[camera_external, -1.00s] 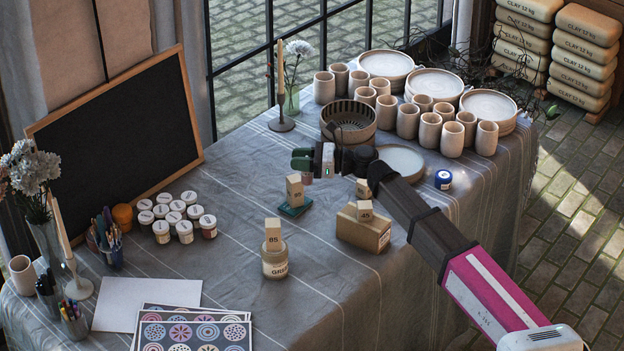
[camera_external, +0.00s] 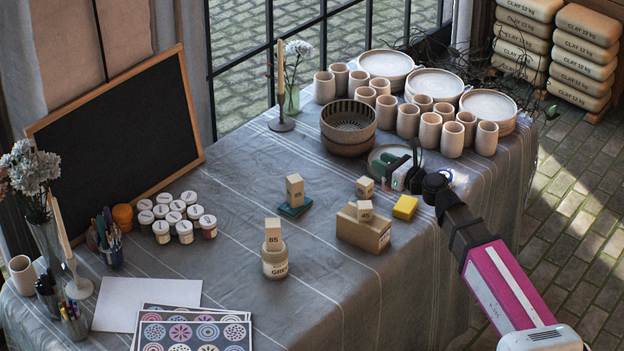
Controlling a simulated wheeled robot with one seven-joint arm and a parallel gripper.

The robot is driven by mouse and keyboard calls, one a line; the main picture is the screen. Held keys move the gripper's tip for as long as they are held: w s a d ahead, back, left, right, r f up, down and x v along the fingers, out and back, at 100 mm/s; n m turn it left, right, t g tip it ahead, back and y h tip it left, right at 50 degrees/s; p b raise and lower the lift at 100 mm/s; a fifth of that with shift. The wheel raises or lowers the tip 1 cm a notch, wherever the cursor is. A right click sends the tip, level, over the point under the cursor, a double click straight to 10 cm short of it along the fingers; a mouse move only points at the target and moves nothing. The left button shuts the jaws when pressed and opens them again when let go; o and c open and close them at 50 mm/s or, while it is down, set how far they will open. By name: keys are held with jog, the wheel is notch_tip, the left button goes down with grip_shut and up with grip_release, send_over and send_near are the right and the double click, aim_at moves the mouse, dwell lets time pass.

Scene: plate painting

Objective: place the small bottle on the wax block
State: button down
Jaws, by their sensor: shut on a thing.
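Bowls (camera_external: 348,125) and cups (camera_external: 430,130) stand behind.

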jog(key=shift+w+d+f, duration=1.3)
jog(key=shift+w+f, duration=0.15)
jog(key=shift+f, duration=0.7)
jog(key=shift+w+d+f, duration=1.25)
jog(key=shift+w+f, duration=0.2)
jog(key=shift+f, duration=0.65)
jog(key=shift+w+d+f, duration=1.3)
jog(key=shift+w+f, duration=0.15)
jog(key=shift+f, duration=0.7)
jog(key=c, duration=0.8)
grip_release()
jog(key=shift+f, duration=0.1)
